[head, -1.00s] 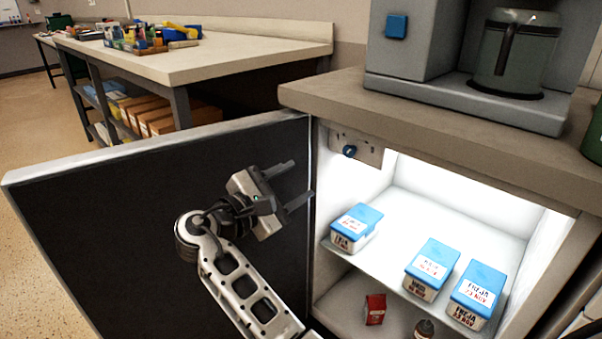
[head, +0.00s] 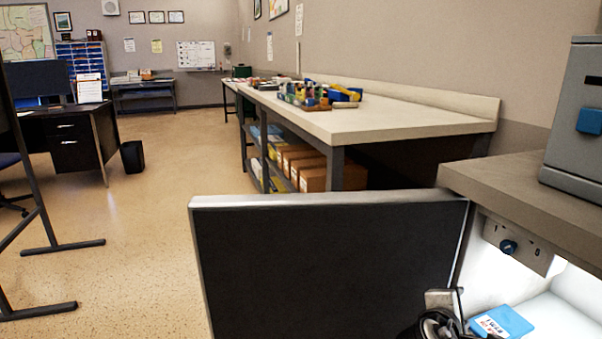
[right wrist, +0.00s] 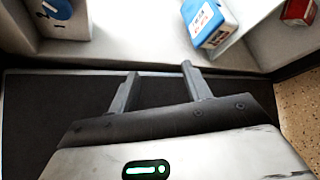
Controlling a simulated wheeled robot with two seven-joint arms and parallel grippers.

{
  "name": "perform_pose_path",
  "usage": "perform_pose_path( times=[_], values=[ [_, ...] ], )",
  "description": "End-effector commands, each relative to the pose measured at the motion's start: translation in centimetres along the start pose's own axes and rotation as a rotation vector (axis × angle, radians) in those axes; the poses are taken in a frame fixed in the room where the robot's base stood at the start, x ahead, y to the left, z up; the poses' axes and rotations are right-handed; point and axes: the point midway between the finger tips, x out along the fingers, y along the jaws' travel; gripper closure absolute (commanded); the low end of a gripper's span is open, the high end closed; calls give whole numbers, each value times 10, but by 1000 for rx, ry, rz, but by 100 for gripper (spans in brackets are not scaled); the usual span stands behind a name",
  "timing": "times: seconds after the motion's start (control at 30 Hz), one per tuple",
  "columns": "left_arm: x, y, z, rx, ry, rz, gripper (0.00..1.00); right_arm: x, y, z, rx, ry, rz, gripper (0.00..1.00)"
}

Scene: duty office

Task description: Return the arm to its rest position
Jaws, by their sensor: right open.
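My right gripper (right wrist: 158,82) is open and empty in the right wrist view, its two fingers apart in front of the dark inner face of the open fridge door (right wrist: 40,120). In the head view only the top of my right gripper (head: 445,300) shows at the bottom edge, beside that door (head: 325,270). A blue-lidded box (head: 503,322) sits on the fridge shelf just right of the gripper; it also shows in the right wrist view (right wrist: 208,22), beyond the fingertips and apart from them. My left gripper is not in view.
The fridge dial (head: 508,247) is at right, under the counter (head: 540,190) with a grey machine (head: 580,130). A long workbench (head: 390,122) stands behind the door. A red item (right wrist: 298,10) shows in the right wrist view.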

Motion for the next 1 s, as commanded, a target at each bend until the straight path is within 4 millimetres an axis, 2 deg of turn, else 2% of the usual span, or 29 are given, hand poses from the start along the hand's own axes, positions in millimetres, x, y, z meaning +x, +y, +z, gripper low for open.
perform_pose_path(
  times=[0.03,0.13,0.2,0.3,0.4,0.63,0.67,0.7,0.73,1.0],
  values=[
    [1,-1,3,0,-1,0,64,-11,-30,-18,95,119,-16,51],
    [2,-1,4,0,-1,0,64,-43,-69,-49,334,358,-74,51],
    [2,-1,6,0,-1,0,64,-74,-92,-65,518,516,-145,51],
    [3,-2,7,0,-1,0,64,-121,-115,-79,773,704,-279,51],
    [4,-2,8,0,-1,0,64,-165,-127,-84,1004,844,-428,51],
    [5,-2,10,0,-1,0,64,-255,-132,-69,1492,1036,-814,51],
    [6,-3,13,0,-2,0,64,-260,-145,-73,1498,1010,-865,51],
    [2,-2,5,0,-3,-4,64,-266,-142,-69,1508,993,-893,51],
    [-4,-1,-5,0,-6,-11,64,-267,-131,-63,1505,988,-879,51],
    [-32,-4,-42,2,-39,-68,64,-274,-98,-31,1500,918,-852,51]
  ],
)
